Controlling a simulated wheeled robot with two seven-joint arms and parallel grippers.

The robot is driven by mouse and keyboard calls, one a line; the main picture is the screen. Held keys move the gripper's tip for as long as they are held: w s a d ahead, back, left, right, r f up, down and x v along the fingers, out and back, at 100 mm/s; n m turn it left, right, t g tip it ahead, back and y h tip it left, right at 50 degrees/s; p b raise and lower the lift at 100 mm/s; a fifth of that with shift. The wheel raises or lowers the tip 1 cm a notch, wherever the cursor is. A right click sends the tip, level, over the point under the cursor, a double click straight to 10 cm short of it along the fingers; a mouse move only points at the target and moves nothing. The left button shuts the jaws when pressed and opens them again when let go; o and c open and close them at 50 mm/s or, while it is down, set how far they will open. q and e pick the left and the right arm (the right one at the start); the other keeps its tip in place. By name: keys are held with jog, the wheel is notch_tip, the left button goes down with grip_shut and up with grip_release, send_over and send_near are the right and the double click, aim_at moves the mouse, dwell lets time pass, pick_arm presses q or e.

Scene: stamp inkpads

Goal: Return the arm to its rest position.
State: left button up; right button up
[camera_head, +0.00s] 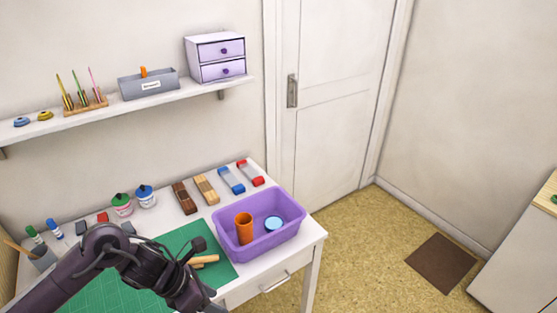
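My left arm comes in from the lower left and bends over the green mat (150,295) on the white table. My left gripper (192,274) is at the end of this arm, low over the mat's right part. Its fingers are dark and partly hidden by the wrist, so I cannot tell if they are open or shut. Light wooden pieces (207,260) show right beside the gripper. I cannot tell whether it touches them. My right arm and gripper are not in view.
A purple bin (287,244) with an orange cup (244,228) and a blue-topped round item (273,224) stands right of the gripper. Ink bottles (122,205), wooden blocks (185,197) and blue and red pieces (231,181) line the back. A shelf (130,110) hangs above.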

pick_arm(q)
jog(key=w+f+n+t+h+b, duration=0.1)
jog(key=w+f+n+t+b, duration=0.15)
jog(key=f+n, duration=0.8)
jog(key=w+f+n+t+b, duration=0.1)
jog(key=w+f+n+b, duration=0.15)
jog(key=f+n, duration=0.75)
jog(key=s+a+f+n+y, duration=0.1)
jog(key=s+a+f+n, duration=0.15)
jog(key=f+n, duration=0.6)
jog(key=s+a+f+n+g+y+b, duration=0.15)
jog(key=s+f+n, duration=0.25)
jog(key=s+f, duration=0.55)
jog(key=s+a+f+n+y+b, duration=0.1)
jog(key=s+a+f+n+y, duration=0.15)
jog(key=s+f+n, duration=0.5)
jog(key=s+a+f+n+g+y, duration=0.1)
jog(key=s+f+n, duration=0.1)
jog(key=s+f, duration=0.3)
jog(key=s+f+n+g+y+b, duration=0.1)
jog(key=s+f, duration=0.4)
jog(key=s, duration=0.8)
jog(key=shift+s+a+n, duration=0.15)
jog(key=shift+a+n, duration=0.25)
jog(key=shift+n, duration=0.05)
